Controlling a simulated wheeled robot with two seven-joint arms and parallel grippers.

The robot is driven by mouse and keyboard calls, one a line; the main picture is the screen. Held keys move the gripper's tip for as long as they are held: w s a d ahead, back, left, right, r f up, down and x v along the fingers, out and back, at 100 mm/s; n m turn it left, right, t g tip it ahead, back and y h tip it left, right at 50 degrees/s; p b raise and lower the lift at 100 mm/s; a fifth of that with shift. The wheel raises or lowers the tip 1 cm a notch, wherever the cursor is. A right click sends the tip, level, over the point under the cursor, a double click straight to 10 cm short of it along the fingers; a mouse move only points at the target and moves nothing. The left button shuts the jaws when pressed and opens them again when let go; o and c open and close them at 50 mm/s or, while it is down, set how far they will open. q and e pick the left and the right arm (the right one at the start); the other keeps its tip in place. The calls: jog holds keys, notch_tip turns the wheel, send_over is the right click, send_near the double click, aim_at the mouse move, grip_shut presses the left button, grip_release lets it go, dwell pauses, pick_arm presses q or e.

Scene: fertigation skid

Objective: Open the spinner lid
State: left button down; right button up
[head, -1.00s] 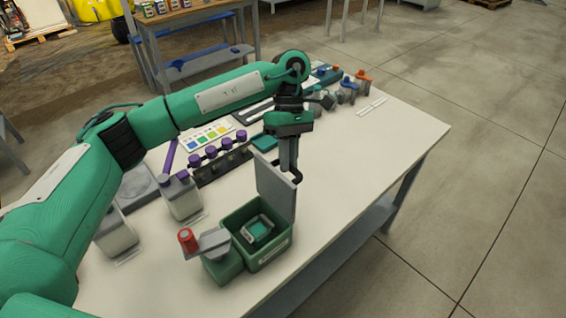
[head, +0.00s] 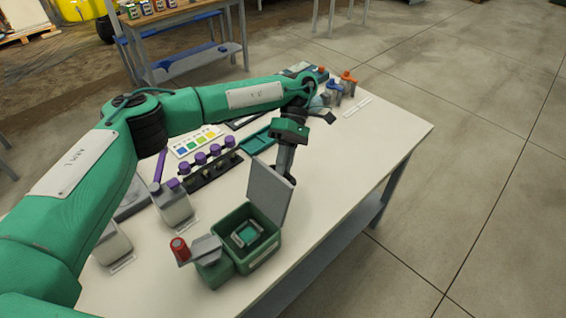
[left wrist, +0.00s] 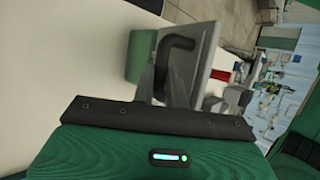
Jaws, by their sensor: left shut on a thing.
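The spinner is a green box (head: 262,262) near the front of the table in the head view. Its grey lid (head: 268,190) stands up at the far right side, tilted slightly back, so the box's top is open. A green and white insert (head: 246,233) shows inside. My left gripper (head: 287,176) is behind the lid, shut on its dark handle, with the fingertips partly hidden. In the left wrist view my left gripper (left wrist: 165,75) closes at the black handle (left wrist: 178,45) on the lid (left wrist: 203,55). My right gripper is out of view.
A red-capped grey arm (head: 205,248) sits beside the box. The table's right side (head: 350,165) is clear.

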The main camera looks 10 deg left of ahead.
pick_arm(q)
jog(key=shift+s+f, duration=0.1)
jog(key=shift+f, duration=0.4)
jog(key=c, duration=1.6)
grip_release()
jog(key=shift+o, duration=1)
jog(key=shift+w+d+f, duration=0.1)
jog(key=shift+w+d, duration=0.1)
jog(key=shift+w, duration=0.15)
jog(key=shift+s+r, duration=0.1)
jog(key=shift+r, duration=0.15)
jog(key=v, duration=0.7)
jog(key=shift+r, duration=0.15)
